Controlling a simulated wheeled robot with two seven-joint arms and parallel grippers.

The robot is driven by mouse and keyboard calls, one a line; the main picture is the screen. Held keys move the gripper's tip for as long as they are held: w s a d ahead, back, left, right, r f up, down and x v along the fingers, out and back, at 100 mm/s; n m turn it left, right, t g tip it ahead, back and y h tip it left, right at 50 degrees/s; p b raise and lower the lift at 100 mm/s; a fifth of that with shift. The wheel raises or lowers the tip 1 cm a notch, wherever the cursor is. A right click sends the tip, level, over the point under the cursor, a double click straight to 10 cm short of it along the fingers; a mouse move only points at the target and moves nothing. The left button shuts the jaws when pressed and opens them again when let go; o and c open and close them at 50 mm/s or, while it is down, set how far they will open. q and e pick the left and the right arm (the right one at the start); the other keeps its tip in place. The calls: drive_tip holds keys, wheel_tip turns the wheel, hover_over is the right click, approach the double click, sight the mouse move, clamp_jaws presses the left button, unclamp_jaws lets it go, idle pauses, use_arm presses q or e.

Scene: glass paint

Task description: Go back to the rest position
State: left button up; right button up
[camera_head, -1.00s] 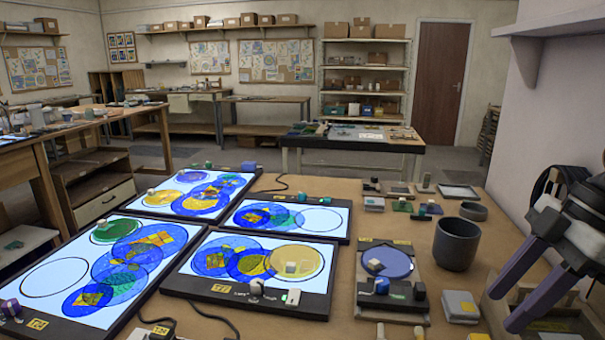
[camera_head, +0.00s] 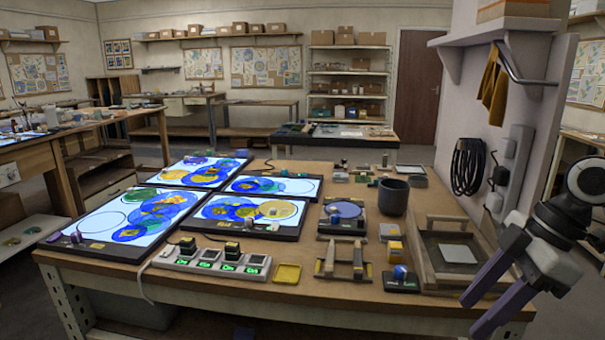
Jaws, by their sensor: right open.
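My right gripper (camera_head: 487,303) is at the lower right in the head view, with its two purple fingers spread and nothing between them. It hangs in front of the table's right front corner, beside a wooden-sided tray (camera_head: 428,262). My left gripper is not in view. The workbench (camera_head: 330,285) stands ahead with several lit panels, among them a front left panel (camera_head: 97,222) and a front right panel (camera_head: 222,207). Blue, yellow and green glass discs lie on the panels.
A dark cup (camera_head: 393,197) stands right of a small board with a blue disc (camera_head: 343,209). A strip with green displays (camera_head: 210,262), a yellow tray (camera_head: 287,273) and a wooden stand (camera_head: 343,262) line the front edge. A wall with a shelf (camera_head: 500,32) rises at right.

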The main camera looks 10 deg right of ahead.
drive_tip(key=w+a+f+m+t, duration=0.15)
drive_tip(key=a+f, duration=0.25)
drive_tip(key=f, duration=0.5)
drive_tip(key=a+f+m+t, duration=0.1)
drive_tip(key=a+f+m, duration=0.25)
drive_tip(key=f, duration=0.55)
drive_tip(key=w+a+f+m+t, duration=0.1)
drive_tip(key=a+f, duration=0.4)
drive_tip(key=f, duration=0.4)
drive_tip(key=s+a+f+m+t+h, duration=0.1)
drive_tip(key=s+a+f+m, duration=0.1)
drive_tip(key=s+f, duration=0.4)
drive_tip(key=s+a+f+m+t+h, duration=0.1)
drive_tip(key=s+f, duration=0.4)
drive_tip(key=s, duration=0.5)
drive_tip(key=a+m+t, duration=0.1)
drive_tip(key=m, duration=0.1)
drive_tip(key=shift+a+f+m, duration=0.35)
drive_tip(key=shift+a+m, duration=0.05)
drive_tip(key=shift+s, duration=0.1)
